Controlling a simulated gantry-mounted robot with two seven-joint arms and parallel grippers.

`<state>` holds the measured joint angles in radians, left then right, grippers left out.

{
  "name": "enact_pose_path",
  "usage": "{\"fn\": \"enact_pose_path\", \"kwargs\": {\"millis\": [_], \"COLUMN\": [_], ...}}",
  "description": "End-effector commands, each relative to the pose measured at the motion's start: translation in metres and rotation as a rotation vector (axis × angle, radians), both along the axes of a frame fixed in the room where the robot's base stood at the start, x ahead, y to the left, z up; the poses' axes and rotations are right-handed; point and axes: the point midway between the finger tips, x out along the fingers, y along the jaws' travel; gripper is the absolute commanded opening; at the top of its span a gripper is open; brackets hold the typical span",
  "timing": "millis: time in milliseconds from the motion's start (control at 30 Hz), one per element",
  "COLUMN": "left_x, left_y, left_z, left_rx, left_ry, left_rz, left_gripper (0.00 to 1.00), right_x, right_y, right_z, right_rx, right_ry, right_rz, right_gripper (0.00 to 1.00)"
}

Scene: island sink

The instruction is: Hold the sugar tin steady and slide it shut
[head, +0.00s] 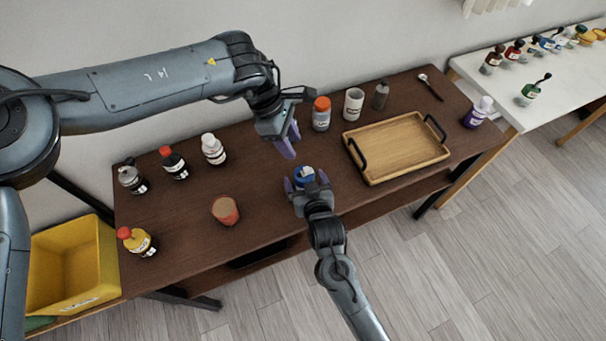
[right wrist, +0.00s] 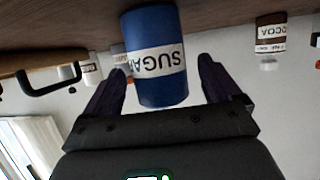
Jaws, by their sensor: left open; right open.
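The sugar tin (head: 304,173) is a small blue can on the brown table. In the right wrist view the tin (right wrist: 157,80) appears upside down with its white SUGAR label facing the camera. My right gripper (head: 306,181) is open at the near side of the tin, its fingers to either side with gaps visible in the wrist view. My left gripper (head: 291,140) is open and empty, above and behind the tin. The tin's lid is too small to make out clearly.
An orange-capped jar (head: 321,114) stands behind the tin. A wooden tray (head: 410,155) with black handles lies to its right. A red-orange pot (head: 225,211) and several bottles stand left. A yellow bin (head: 75,265) is at lower left.

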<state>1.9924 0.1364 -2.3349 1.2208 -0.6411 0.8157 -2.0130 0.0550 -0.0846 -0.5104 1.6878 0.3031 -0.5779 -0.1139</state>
Motion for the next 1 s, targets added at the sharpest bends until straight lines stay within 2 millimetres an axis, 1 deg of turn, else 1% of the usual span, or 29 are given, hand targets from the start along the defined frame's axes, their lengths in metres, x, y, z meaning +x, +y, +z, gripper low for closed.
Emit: {"fn": "enact_pose_path", "kwargs": {"millis": [33, 100, 300, 667, 767, 1000], "left_x": [0.000, 0.000, 0.000, 0.000, 0.000, 0.000], "left_y": [0.000, 0.000, 0.000, 0.000, 0.000, 0.000], "left_z": [0.000, 0.000, 0.000, 0.000, 0.000, 0.000], "left_rx": [0.000, 0.000, 0.000, 0.000, 0.000, 0.000], "left_ry": [0.000, 0.000, 0.000, 0.000, 0.000, 0.000], "left_rz": [0.000, 0.000, 0.000, 0.000, 0.000, 0.000], "left_gripper": [0.43, 0.43, 0.43, 0.43, 0.43, 0.43], "right_x": [0.006, 0.013, 0.025, 0.028, 0.027, 0.027], "right_y": [0.001, 0.003, 0.007, 0.007, 0.007, 0.007], "right_z": [-0.002, -0.006, -0.011, -0.012, -0.012, -0.012], "right_rx": [-0.002, -0.002, 0.000, 0.000, 0.000, 0.000], "right_ry": [0.001, 0.000, 0.001, 0.000, 0.000, 0.001], "right_rz": [-0.001, 0.001, 0.001, 0.000, 0.000, 0.000], "right_gripper": [0.91, 0.91, 0.91, 0.91, 0.77, 0.40]}}
